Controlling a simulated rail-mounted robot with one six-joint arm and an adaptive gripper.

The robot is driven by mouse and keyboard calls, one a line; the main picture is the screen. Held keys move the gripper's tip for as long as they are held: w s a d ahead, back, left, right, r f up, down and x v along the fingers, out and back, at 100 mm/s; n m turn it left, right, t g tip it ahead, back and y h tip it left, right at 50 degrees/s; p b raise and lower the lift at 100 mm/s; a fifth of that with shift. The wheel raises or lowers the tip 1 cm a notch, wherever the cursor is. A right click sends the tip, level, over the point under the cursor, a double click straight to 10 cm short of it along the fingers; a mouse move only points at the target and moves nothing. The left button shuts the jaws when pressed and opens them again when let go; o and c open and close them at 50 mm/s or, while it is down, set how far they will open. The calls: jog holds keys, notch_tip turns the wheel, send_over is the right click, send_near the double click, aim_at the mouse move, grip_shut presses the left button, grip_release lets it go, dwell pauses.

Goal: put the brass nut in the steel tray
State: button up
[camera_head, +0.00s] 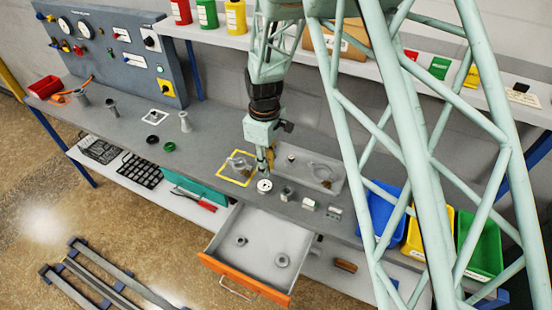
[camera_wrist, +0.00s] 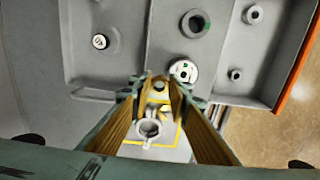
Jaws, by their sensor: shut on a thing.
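My gripper (camera_wrist: 157,82) has its fingers closed on a small yellow, brass-coloured piece, the brass nut (camera_wrist: 159,86), mostly hidden between the fingertips. In the head view my gripper (camera_head: 265,168) hangs over the bench, between the yellow-framed square and the steel tray. The nut cannot be made out clearly there. The steel tray (camera_head: 335,186) is a shallow grey tray just right of my gripper, with a small light round piece and a clear rounded item inside. The tray also shows at the upper left of the wrist view (camera_wrist: 80,62).
A yellow-framed square (camera_head: 222,176) holding a grey fitting lies left of my gripper. A white round part (camera_head: 264,186) and several small blocks stand in front. An open drawer (camera_head: 250,246) with rings juts forward. Blue, yellow and green bins (camera_head: 384,212) stand right.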

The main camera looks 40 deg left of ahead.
send_over(276, 165)
jog(key=shift+s, duration=0.45)
jog(key=shift+w, duration=0.3)
jog(key=shift+w+f, duration=0.2)
jog(key=shift+f, duration=1.55)
jog(key=shift+f, duration=0.15)
jog(key=o, duration=0.6)
jog(key=shift+c, duration=0.2)
